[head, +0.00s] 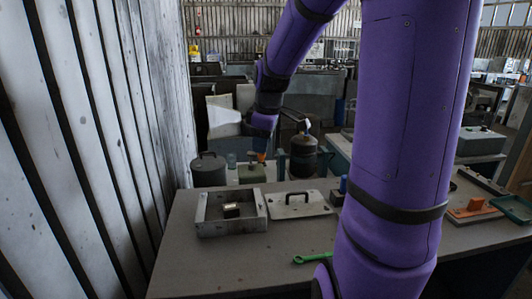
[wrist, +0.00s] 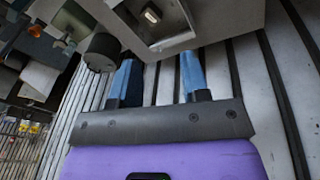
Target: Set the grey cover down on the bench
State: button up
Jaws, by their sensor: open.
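The grey cover (head: 288,206), a flat plate with a dark arched handle, lies flat on the bench (head: 240,255) to the right of the open housing box (head: 232,226). My gripper (head: 260,148) is small in the head view, above and behind the box and apart from the cover. In the wrist view, its two blue fingers (wrist: 159,76) stand apart with nothing between them. The cover cannot be made out in the wrist view. The box shows at the top of that view (wrist: 185,32), with a small block (wrist: 151,15) inside.
A green wrench (head: 312,258) lies at the front. An orange-handled tool (head: 474,208) and a green tray (head: 514,208) are at right. A plank wall (head: 110,130) borders the left.

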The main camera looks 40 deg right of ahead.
jog(key=s+a+r+m+t, duration=0.1)
jog(key=s+a+r+m, duration=0.2)
jog(key=s+a, duration=0.5)
jog(key=s+a+r+m+t, duration=0.1)
jog(key=s+a+r+m, duration=0.2)
jog(key=s+a+r, duration=0.2)
jog(key=s+a, duration=0.3)
jog(key=s, duration=0.3)
jog(key=shift+m+t, duration=0.3)
jog(key=shift+m, duration=0.1)
